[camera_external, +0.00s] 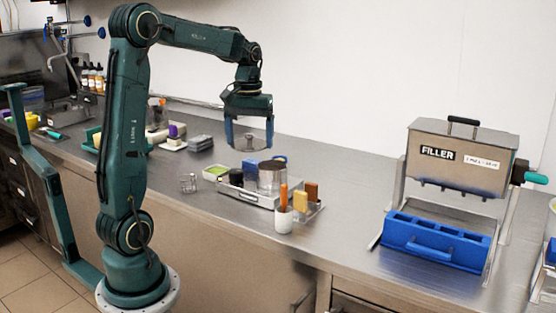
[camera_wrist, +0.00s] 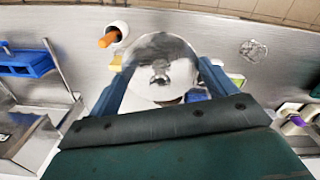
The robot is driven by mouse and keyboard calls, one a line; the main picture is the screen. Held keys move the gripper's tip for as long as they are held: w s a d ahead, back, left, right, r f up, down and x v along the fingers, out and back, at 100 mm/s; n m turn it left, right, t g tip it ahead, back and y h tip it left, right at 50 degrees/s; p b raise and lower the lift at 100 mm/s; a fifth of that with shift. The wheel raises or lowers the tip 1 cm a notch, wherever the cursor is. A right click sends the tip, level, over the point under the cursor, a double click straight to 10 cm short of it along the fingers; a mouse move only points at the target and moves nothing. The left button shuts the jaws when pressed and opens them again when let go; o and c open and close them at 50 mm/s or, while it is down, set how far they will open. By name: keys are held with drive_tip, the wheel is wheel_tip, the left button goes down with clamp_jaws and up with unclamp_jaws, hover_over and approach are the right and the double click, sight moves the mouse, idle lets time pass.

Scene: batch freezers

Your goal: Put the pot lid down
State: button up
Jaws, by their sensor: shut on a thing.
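The pot lid (camera_wrist: 170,62) is a round, shiny steel disc with a small knob at its middle, seen from above in the wrist view. My gripper (camera_wrist: 161,80) is shut on it, with a blue finger on either side of its rim. In the external view my gripper (camera_external: 249,136) is in the air above the counter, and the lid (camera_external: 249,143) shows as a thin disc between the fingers. Below it and a little to the right, a steel pot (camera_external: 271,178) stands on a tray. The lid and the pot are apart.
A filler machine (camera_external: 460,155) over a blue mould (camera_external: 435,240) stands right.

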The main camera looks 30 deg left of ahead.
sight(252, 217)
drive_tip(key=shift+f, duration=0.1)
wheel_tip(252, 217, down, 20)
drive_tip(key=shift+r, duration=0.1)
idle(0.9)
drive_tip(key=o, duration=0.9)
drive_tip(key=shift+c, duration=0.2)
wheel_tip(252, 217, up, 12)
idle(0.7)
